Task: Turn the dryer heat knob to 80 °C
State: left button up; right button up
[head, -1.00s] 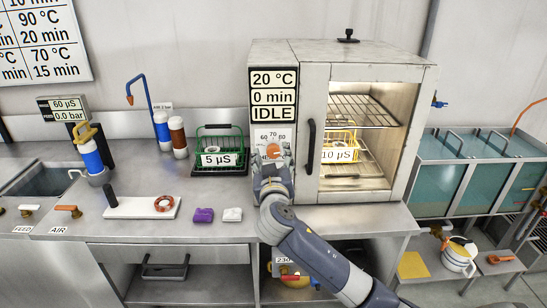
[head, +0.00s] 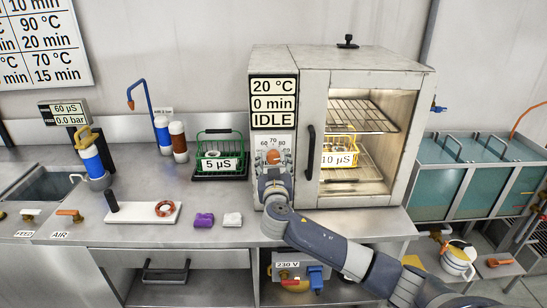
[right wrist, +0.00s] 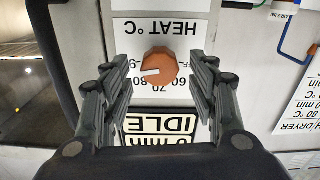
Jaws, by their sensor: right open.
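The orange heat knob (head: 273,157) sits on the dryer's front panel, under a display (head: 273,96) reading 20 °C, 0 min, IDLE. In the right wrist view the knob (right wrist: 160,66) appears upside down with its dial; its white mark points left and slightly down. My right gripper (head: 272,174) is just in front of and below the knob in the head view. In the right wrist view my right gripper (right wrist: 160,78) is open, one finger on each side of the knob, with gaps visible. Its wrist hides the lower panel. My left gripper is not in view.
The dryer's door handle (head: 310,152) stands close to the right of my gripper. A green basket (head: 219,176) labelled 5 µS stands left of the dryer. Purple (head: 204,219) and white (head: 232,219) pieces lie on the counter. A yellow basket (head: 340,159) is inside the dryer.

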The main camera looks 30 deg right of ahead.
jog(key=shift+x, duration=0.85)
jog(key=c, duration=1.1)
jog(key=shift+o, duration=0.2)
